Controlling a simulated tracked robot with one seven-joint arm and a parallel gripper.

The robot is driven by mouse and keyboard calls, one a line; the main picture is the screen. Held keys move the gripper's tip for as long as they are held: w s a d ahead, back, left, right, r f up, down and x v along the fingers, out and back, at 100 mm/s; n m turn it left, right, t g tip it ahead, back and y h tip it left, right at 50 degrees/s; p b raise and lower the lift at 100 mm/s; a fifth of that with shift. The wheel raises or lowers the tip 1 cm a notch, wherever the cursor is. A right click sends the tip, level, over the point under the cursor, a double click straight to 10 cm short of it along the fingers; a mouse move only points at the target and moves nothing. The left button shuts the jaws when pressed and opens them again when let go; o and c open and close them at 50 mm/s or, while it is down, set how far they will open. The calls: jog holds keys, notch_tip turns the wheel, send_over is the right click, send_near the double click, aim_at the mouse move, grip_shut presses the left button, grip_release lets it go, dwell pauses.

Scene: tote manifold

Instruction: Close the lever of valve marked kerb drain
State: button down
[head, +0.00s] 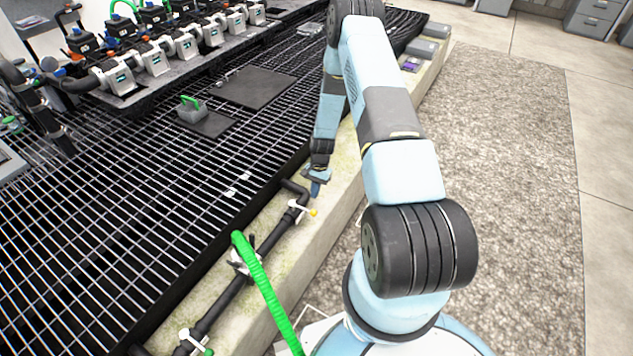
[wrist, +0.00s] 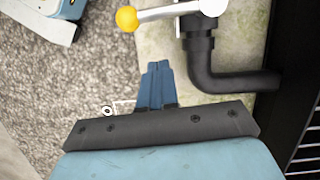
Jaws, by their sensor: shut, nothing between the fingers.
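A valve with a metal lever (wrist: 166,12) tipped by a yellow ball knob (wrist: 127,18) sits on a black pipe (wrist: 198,55). The lever lies across the pipe. In the head view the yellow knob (head: 313,212) sticks out over the concrete kerb. My gripper (wrist: 157,68) has its blue fingers together and empty, a little apart from the knob and beside the pipe elbow. It also shows in the head view (head: 316,190), just beyond the valve. A second valve (head: 193,342) with a green-tipped lever is nearer. No valve marking is readable, so I cannot tell which is kerb drain.
The pipe runs along the concrete kerb (head: 335,215), beside black floor grating (head: 110,220). Gravel (head: 510,180) lies open on the right. A manifold bench (head: 160,55) stands at the back left.

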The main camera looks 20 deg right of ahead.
jog(key=shift+s+a+f, duration=0.25)
jog(key=shift+s+a, duration=0.45)
jog(key=shift+a, duration=0.05)
jog(key=shift+s+a+f, duration=0.25)
jog(key=shift+s+a, duration=0.4)
jog(key=shift+a, duration=0.1)
jog(key=shift+s+a+f+m, duration=0.1)
jog(key=shift+s+a+m, duration=0.45)
jog(key=shift+s+m, duration=0.1)
jog(key=shift+s, duration=0.1)
jog(key=w+d+r, duration=0.5)
jog(key=d+r, duration=0.1)
jog(key=r, duration=0.4)
jog(key=shift+r, duration=0.2)
jog(key=shift+r, duration=0.1)
